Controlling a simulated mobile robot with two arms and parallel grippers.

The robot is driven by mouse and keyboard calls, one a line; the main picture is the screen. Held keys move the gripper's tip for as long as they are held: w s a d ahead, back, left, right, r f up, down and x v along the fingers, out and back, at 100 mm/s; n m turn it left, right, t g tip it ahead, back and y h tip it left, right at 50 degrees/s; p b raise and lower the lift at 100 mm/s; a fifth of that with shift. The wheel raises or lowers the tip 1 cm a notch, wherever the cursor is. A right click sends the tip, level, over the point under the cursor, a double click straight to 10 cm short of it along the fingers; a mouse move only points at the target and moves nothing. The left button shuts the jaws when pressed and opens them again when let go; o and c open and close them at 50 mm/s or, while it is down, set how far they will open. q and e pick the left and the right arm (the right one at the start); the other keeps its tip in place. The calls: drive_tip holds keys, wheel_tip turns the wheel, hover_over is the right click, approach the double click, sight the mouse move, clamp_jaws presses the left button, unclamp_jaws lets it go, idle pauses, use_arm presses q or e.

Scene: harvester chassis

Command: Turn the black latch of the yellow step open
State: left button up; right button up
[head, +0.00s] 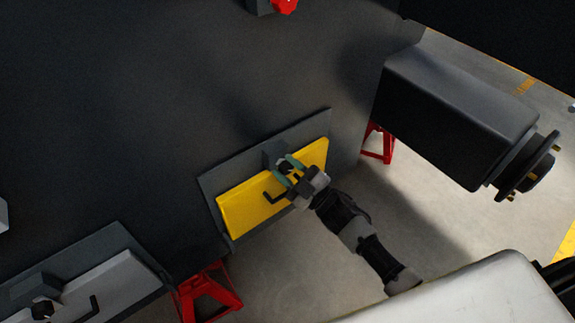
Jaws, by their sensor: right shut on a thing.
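The yellow step (245,206) is a panel on a dark backing plate, tilted in the picture, near the centre of the head view. Its black latch (285,166) sits near the panel's upper edge, partly covered by my gripper. My right gripper (284,168) reaches in from the lower right, its teal fingers on either side of the latch and shut on it. A bent black handle (270,196) stands out from the yellow panel just left of the gripper. The latch's exact angle is hard to tell. My left gripper is not in view.
A grey step (95,284) with a similar latch and handle is at the lower left. Red stands (207,291) and (379,143) support the dark chassis (110,110). A black axle housing (455,115) juts out at the right. Grey floor below the yellow step is clear.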

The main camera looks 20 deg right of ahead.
drive_tip(key=n+g+p, duration=0.1)
drive_tip(key=n+g, duration=0.1)
drive_tip(key=n, duration=0.2)
drive_tip(key=shift+n+y, duration=0.4)
drive_tip(key=shift+f+n+g+p, duration=0.1)
drive_tip(key=shift+n+g+p, duration=0.8)
drive_tip(key=shift+n, duration=1.1)
drive_tip(key=o, duration=0.9)
drive_tip(key=shift+o, duration=0.2)
drive_tip(key=b+v, duration=0.1)
drive_tip(key=v, duration=0.9)
drive_tip(key=shift+s+d, duration=0.2)
drive_tip(key=shift+s, duration=0.15)
drive_tip(key=shift+f, duration=0.1)
